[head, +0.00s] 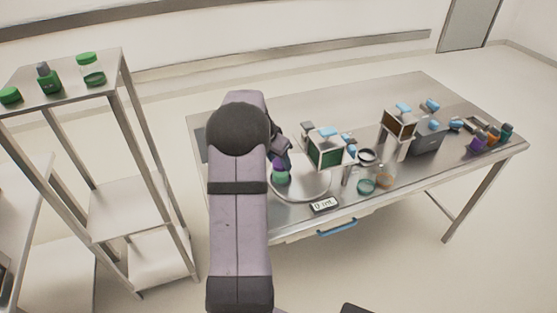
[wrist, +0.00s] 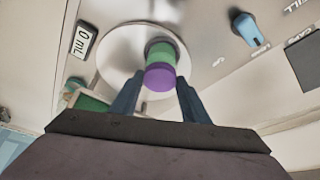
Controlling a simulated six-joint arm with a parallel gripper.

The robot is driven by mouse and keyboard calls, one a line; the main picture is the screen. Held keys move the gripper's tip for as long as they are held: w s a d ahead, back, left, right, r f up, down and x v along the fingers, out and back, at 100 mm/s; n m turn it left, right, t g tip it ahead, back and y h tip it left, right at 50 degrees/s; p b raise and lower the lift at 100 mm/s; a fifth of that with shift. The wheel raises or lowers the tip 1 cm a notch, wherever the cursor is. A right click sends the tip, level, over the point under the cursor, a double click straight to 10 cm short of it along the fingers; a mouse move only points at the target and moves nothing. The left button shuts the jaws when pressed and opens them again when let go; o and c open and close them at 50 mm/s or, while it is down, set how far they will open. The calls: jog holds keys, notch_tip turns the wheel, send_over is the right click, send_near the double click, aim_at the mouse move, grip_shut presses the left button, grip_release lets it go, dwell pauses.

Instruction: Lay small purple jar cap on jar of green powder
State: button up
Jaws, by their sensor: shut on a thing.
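The small purple cap (wrist: 159,78) is between the two fingers of my gripper (wrist: 157,90), which is shut on it. The jar of green powder (wrist: 162,53) stands on a round white plate and lines up with the cap in the wrist view. In the head view the purple cap (head: 280,164) is directly above the green jar (head: 281,178), at the left of the plate. The two appear to meet, but I cannot tell whether the cap rests fully on the rim. My arm partly hides this spot in the head view.
The round plate (head: 308,188) has a display reading 0 mL (head: 324,205) in front. Box-like dispensers (head: 327,148) stand just right of the jar. Jars and lids (head: 366,186) lie farther right. A shelf rack (head: 75,75) with green-capped containers stands at the left.

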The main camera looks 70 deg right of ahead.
jog(key=shift+f, duration=0.1)
dwell(0.4)
dwell(0.3)
jog(key=o, duration=1.6)
jog(key=shift+c, duration=0.2)
jog(key=shift+r+p, duration=2.45)
jog(key=shift+r, duration=1.6)
